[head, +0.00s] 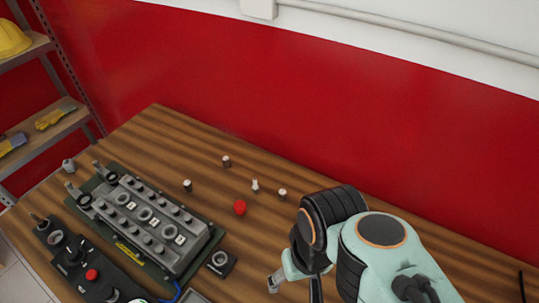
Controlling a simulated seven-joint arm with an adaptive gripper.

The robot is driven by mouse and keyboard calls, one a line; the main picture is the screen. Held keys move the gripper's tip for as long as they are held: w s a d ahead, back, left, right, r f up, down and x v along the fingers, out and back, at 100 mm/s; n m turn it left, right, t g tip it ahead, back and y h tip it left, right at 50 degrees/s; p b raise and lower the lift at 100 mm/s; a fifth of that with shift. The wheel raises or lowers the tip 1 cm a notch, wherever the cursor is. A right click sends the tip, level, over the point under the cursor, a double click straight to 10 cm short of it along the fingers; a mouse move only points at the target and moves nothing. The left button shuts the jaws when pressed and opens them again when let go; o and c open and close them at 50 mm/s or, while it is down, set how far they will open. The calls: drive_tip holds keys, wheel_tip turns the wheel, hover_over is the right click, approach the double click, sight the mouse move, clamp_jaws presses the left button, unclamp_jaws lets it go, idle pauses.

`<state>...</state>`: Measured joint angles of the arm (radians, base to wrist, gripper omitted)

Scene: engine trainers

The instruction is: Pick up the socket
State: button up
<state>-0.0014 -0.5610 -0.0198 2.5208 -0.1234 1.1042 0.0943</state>
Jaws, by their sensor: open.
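Several small pieces with pale tops stand on the wooden table. They include a far piece (226,161), a left piece (187,185), a paler middle piece (255,186) and a right piece (282,194). A grey metal cylinder (68,166) stands at the table's left edge. They are too small to tell which one is the socket. My gripper (294,287) is partly in view at the bottom edge, below my arm. It is open, apart from these pieces and nearer the camera. Its lower part is cut off by the frame.
A grey engine block (150,219) lies on a dark green base at left. A control box with a red button (92,274) is in front. A red round cap (239,207) and a black square part (220,262) are nearby. A red wall stands behind.

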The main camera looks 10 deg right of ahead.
drive_tip(key=w+d+r+m+t, duration=0.1)
drive_tip(key=w+r+m+t, duration=0.35)
drive_tip(key=w, duration=0.85)
drive_tip(key=m+g+h, duration=0.1)
drive_tip(key=g, duration=0.3)
hover_over(282, 192)
drive_tip(key=w, duration=0.2)
wheel_tip(282, 192, down, 14)
drive_tip(key=shift+m+g, duration=0.35)
drive_tip(key=shift+g, duration=0.4)
drive_tip(key=f, duration=0.4)
drive_tip(key=s+f, duration=0.1)
drive_tip(key=f, duration=0.4)
drive_tip(key=s+f, duration=0.1)
drive_tip(key=f, duration=0.4)
drive_tip(key=shift+f, duration=0.55)
clamp_jaws()
